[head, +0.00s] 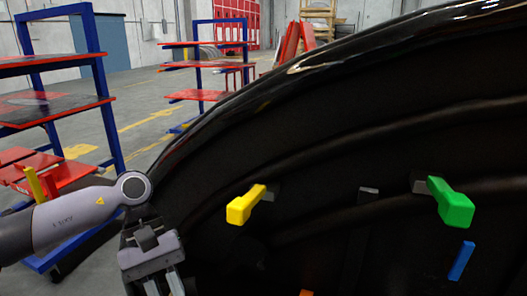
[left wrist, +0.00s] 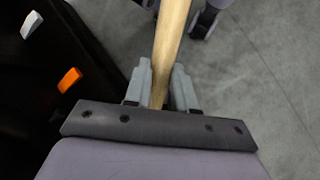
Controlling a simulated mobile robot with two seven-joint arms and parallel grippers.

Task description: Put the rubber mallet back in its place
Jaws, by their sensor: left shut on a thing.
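My left gripper (left wrist: 162,84) is shut on a light wooden handle (left wrist: 171,40), which I take to be that of the rubber mallet. The handle runs up out of the top of the left wrist view, so the mallet's head is out of sight. In the head view my left gripper (head: 165,284) points down at the bottom edge, left of the dark nosecone (head: 330,140); the mallet cannot be made out there. My right gripper is not in view.
The nosecone's inner side carries a yellow block (head: 245,205), a green block (head: 452,203), a blue piece (head: 461,261) and an orange piece (left wrist: 69,79). A blue-framed rack with red shelves (head: 60,115) stands at the left, another (head: 205,95) behind. Grey floor (left wrist: 265,85) is clear.

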